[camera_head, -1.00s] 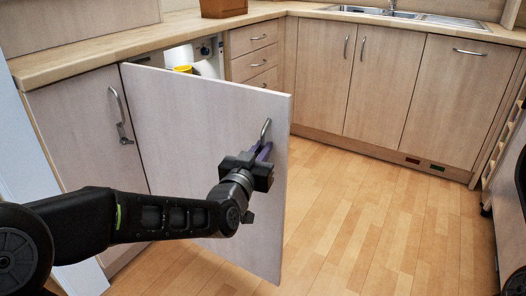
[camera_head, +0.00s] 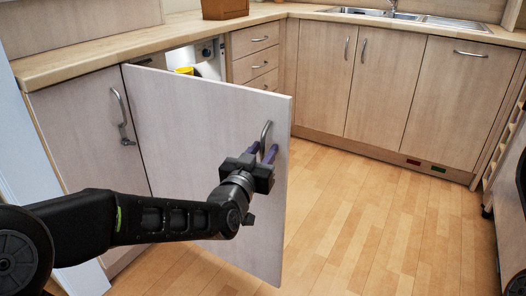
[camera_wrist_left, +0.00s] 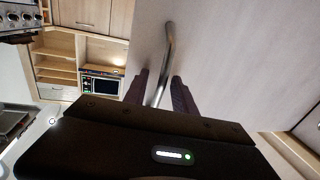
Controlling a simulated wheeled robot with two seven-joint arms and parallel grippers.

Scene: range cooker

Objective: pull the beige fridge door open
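The beige fridge door (camera_head: 205,135) stands partly open, hinged at its left and swung out from the counter front. It also fills much of the left wrist view (camera_wrist_left: 240,60). Its curved metal handle (camera_head: 265,136) is near the free right edge. My left gripper (camera_head: 263,153) is at the handle. In the left wrist view its two purple fingers are spread apart, one on each side of the handle bar (camera_wrist_left: 168,50), with visible gaps, so it is open around the handle. My right gripper is not in view.
Behind the door's top edge, a yellow item (camera_head: 184,71) shows inside the opening. A closed cabinet door (camera_head: 90,125) is at left, with drawers (camera_head: 254,56) and cupboards (camera_head: 385,85) beyond. The wooden floor (camera_head: 385,230) between is clear.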

